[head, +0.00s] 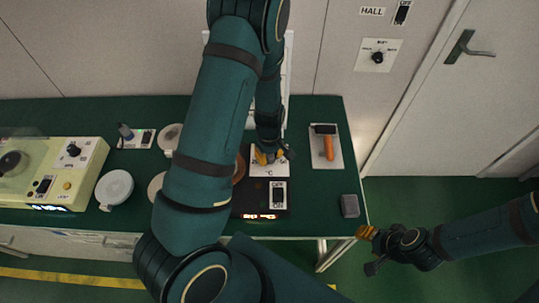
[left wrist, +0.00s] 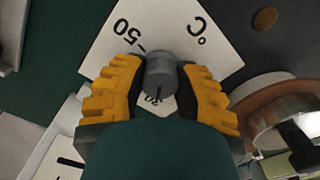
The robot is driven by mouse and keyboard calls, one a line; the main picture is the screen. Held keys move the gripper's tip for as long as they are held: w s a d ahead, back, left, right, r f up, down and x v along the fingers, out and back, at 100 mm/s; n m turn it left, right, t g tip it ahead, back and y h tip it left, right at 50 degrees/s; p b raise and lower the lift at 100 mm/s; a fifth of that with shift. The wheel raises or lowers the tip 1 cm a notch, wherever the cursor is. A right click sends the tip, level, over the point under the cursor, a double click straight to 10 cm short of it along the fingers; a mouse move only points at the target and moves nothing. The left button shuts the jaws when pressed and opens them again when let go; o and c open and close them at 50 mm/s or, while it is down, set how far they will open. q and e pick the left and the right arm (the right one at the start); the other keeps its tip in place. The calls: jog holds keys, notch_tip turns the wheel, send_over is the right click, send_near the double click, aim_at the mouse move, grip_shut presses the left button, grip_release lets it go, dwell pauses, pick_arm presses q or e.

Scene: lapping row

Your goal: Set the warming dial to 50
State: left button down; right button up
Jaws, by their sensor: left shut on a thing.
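The warming dial (left wrist: 160,72) is a grey round knob with a dark pointer line, on a white plate (left wrist: 100,45) marked with "50", "°C" and a partly hidden number. My left gripper (left wrist: 163,90) is shut on the dial, with one yellow-orange finger on each side of it. In the head view my left gripper (head: 268,156) is over the white plate of a dark unit and hides the dial. The unit has a red lit display (head: 260,216), too small to read, and a rocker switch (head: 278,194). My right gripper (head: 368,248) hangs off the table's right end, away from the dial.
On the green table (head: 325,192) an orange-handled tool (head: 328,146) lies on a white plate at right, and a small grey block (head: 350,206) near the right edge. A yellow-green machine (head: 85,187) and white round lidded dish (head: 115,188) stand left. A door (head: 490,95) is at right.

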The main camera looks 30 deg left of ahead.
pick_arm(q)
jog(key=m, duration=0.3)
jog(key=shift+m, duration=0.4)
jog(key=m, duration=0.3)
jog(key=shift+m+b, duration=0.3)
jog(key=shift+b, duration=0.1)
jog(key=m, duration=0.3)
jog(key=shift+m+b, duration=0.35)
jog(key=shift+m, duration=0.05)
jog(key=m, duration=0.3)
jog(key=shift+m+b, duration=0.3)
jog(key=m, duration=0.3)
jog(key=shift+m, duration=0.3)
jog(key=m, duration=0.2)
jog(key=shift+m+b, duration=0.3)
jog(key=shift+b, duration=0.05)
jog(key=m, duration=0.5)
jog(key=shift+m, duration=0.3)
